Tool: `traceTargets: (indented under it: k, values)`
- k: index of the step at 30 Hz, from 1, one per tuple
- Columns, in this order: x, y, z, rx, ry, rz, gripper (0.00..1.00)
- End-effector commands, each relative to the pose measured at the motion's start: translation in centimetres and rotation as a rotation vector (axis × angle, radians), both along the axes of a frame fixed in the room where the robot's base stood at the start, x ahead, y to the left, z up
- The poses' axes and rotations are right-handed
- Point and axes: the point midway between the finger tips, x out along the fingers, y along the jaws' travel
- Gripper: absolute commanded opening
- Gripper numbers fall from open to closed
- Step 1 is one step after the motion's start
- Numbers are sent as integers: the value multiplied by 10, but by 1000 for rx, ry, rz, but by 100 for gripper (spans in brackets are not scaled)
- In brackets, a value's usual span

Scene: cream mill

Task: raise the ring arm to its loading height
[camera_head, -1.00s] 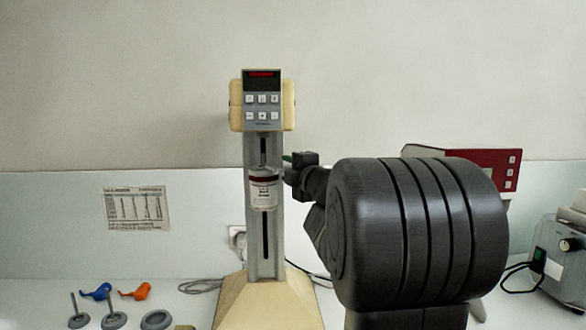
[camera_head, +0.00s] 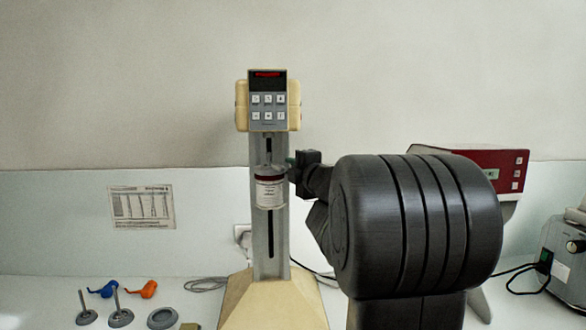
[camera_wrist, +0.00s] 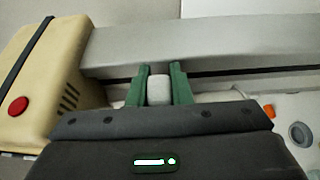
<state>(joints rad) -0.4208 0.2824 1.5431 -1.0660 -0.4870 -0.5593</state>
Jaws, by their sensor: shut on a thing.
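The cream mill has a cream head (camera_head: 268,104) with a lit red display and a grey keypad, on a grey slotted column (camera_head: 270,232). A labelled, pale jar (camera_head: 269,190) sits at the ring arm (camera_head: 264,170) on the column, roughly midway along the slot. My gripper (camera_head: 291,160) reaches in from the right beside the ring arm. In the wrist view its green fingers (camera_wrist: 159,72) are shut on a small pale grey block (camera_wrist: 159,90), seemingly part of the ring arm. My wrist hides most of the ring arm there.
Grey stirrer parts (camera_head: 120,317) and blue and orange pieces (camera_head: 142,289) lie at the front left. A red-topped device (camera_head: 480,166) stands behind my arm. A grey box with a knob (camera_head: 570,250) is at the far right.

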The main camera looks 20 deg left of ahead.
Motion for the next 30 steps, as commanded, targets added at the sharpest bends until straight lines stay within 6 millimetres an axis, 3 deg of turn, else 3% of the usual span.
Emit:
traceTargets:
  k: [1, 5, 14, 15, 18, 30]
  values:
    - [0, 0, 12, 2, -5, 0, 0]
    - [0, 0, 24, 3, -5, 0, 0]
    - [0, 0, 24, 4, -6, 0, 0]
    - [0, 0, 24, 4, -6, 0, 20]
    - [0, 0, 24, 3, -5, 0, 40]
    - [-4, -6, 23, 3, -5, -2, 40]
